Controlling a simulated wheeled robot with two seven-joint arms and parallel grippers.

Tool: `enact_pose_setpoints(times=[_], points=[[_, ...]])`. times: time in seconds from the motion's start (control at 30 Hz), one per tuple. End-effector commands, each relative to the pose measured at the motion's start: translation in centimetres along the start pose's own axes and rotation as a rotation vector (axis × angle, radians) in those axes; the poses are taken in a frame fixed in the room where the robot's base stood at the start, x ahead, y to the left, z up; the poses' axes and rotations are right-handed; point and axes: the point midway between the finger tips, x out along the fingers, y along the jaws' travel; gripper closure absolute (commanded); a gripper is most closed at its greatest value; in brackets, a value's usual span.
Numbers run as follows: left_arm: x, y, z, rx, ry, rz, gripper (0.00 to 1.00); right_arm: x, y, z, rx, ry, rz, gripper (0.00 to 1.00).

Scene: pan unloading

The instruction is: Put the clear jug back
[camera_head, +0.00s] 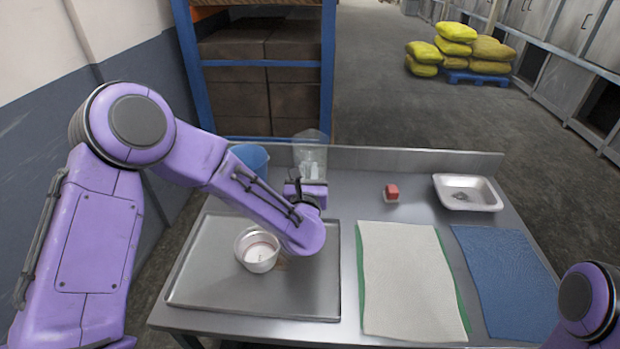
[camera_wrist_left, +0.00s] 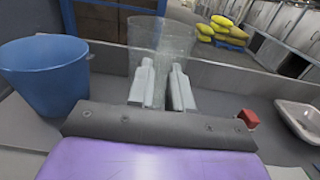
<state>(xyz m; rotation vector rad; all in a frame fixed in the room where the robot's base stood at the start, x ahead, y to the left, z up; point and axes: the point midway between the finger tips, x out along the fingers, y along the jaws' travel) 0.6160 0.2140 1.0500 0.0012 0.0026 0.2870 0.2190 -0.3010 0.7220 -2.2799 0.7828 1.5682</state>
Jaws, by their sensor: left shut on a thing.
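The clear jug (camera_head: 311,143) is at the back of the metal table, by the raised back edge. It also shows in the left wrist view (camera_wrist_left: 162,36), see-through and wider at the top. My left gripper (camera_wrist_left: 163,70) is shut on the jug, with its two fingers at the jug's near, lower part. In the head view my left gripper (camera_head: 312,168) is partly hidden by its own wrist. I cannot tell whether the jug's base touches the table. My right gripper is out of view; only part of that arm shows at the lower right.
A blue bucket (camera_head: 251,157) stands left of the jug. A metal tray (camera_head: 205,285) holds a white-lined round tin (camera_head: 258,262). A red block (camera_head: 392,191), a pale tray (camera_head: 468,181), a cream cloth (camera_head: 405,285) and a blue cloth (camera_head: 505,280) lie to the right.

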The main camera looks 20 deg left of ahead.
Motion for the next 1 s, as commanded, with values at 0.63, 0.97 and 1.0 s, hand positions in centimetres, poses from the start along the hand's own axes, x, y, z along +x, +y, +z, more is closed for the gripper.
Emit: enact_pose_setpoints(times=[0.63,0.97,1.0], points=[[2.6,-0.3,-6.0,-0.003,-0.003,0.001,1.0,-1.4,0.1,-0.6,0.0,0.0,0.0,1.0],[2.6,-0.3,-6.0,-0.002,-0.002,0.001,0.5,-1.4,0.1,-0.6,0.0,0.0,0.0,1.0],[2.6,-0.3,-6.0,-0.002,-0.002,0.001,0.5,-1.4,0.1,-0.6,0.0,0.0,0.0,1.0]])
